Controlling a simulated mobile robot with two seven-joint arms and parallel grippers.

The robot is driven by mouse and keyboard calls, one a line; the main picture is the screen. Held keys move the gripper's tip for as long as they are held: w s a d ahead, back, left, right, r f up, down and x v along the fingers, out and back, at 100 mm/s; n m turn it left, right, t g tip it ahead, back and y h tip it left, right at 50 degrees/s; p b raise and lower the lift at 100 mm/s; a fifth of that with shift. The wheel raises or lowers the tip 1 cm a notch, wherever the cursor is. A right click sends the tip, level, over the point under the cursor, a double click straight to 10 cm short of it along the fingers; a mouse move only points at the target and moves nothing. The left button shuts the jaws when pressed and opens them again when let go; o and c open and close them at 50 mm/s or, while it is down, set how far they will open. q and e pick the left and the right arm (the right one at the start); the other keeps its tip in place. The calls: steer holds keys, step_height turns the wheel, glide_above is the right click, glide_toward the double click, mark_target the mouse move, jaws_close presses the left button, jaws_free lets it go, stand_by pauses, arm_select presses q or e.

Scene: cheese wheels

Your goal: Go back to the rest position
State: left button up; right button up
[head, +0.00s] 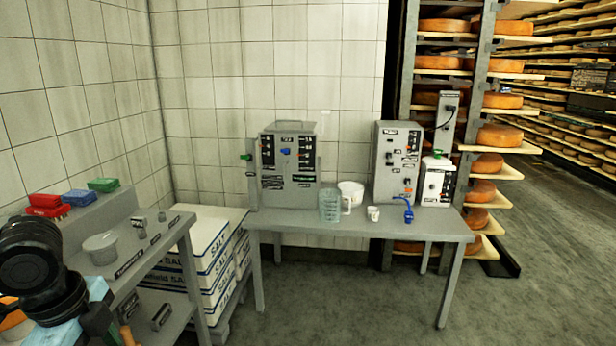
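Part of my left arm, a dark rounded link, shows at the lower left edge in the head view, in front of a grey shelf unit (187,233). No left gripper fingers can be made out there. My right arm and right gripper are not in view. No held object is visible. The arm link hides part of the shelf unit and the things on it.
A grey table (425,226) against the tiled wall bears two grey machines (288,165) (398,160), a clear jug (330,205) and a white tub (351,191). Salt boxes (215,262) stand left of it. Cheese racks (502,135) are at right. Floor in front is clear.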

arm_select(q)
steer(key=s+a+f+n+t+p, duration=0.1)
steer(key=s+a+f+n+t, duration=0.15)
steer(key=a+f, duration=0.4)
steer(key=s+a+f+n+t+p, duration=0.1)
steer(key=s+a+f+n, duration=0.15)
steer(key=a+f, duration=0.4)
steer(key=s+f+n+p, duration=0.1)
steer(key=s+f+n, duration=0.3)
steer(key=s+f, duration=0.5)
steer(key=s+d+f+n+t+p, duration=0.2)
steer(key=s+d+f+n, duration=0.2)
steer(key=s+d+f, duration=0.5)
steer(key=s+d+n+t+h, duration=0.1)
steer(key=s+d+t, duration=0.1)
steer(key=d, duration=1.4)
steer(key=shift+s+f+n, duration=0.15)
steer(key=shift+n, duration=0.25)
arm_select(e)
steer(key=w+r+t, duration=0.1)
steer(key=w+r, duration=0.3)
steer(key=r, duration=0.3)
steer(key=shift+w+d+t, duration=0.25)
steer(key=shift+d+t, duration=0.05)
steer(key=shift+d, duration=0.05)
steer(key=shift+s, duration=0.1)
